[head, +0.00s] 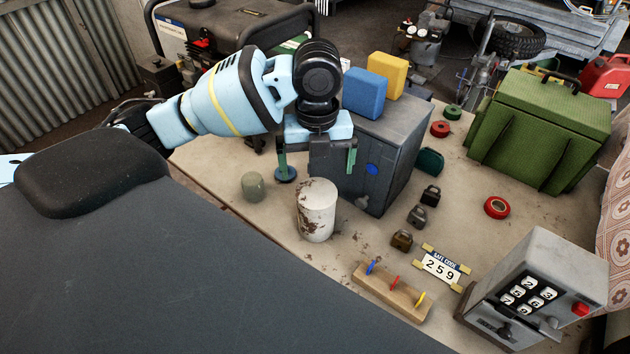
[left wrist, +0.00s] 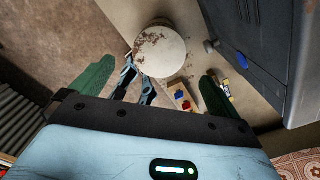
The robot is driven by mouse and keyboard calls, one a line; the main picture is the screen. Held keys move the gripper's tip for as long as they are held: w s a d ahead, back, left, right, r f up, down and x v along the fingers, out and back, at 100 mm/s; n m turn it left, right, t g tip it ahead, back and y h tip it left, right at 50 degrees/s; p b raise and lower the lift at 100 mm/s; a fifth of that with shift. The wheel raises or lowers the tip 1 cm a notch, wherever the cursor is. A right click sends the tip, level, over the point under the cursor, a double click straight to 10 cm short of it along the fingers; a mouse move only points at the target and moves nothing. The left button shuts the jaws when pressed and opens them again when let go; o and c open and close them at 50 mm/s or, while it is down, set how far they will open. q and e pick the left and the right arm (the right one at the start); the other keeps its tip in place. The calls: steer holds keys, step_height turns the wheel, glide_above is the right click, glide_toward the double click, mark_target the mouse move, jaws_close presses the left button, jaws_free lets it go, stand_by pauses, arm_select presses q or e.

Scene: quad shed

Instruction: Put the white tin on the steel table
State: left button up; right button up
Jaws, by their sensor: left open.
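The white tin (head: 316,213), an upright cylinder with rusty brown patches, stands on the beige workbench (head: 330,262) in front of a grey metal box. Its round top shows in the left wrist view (left wrist: 162,52). My left gripper (head: 317,166) is above and slightly behind the tin in the head view, with its green fingers spread. In the left wrist view the open fingers (left wrist: 149,90) point toward the tin, which is apart from them; nothing is between them. I cannot pick out a steel table for certain. My right gripper cannot be made out.
The grey box (head: 402,160) stands close behind the tin, with blue (head: 364,93) and yellow (head: 387,75) blocks on top. A greenish-grey canister (head: 253,186) is left of the tin. Padlocks, a pegged wooden block (head: 390,292) and a keypad safe (head: 535,290) lie right.

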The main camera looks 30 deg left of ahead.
arm_select(q)
steer(key=shift+r, duration=2)
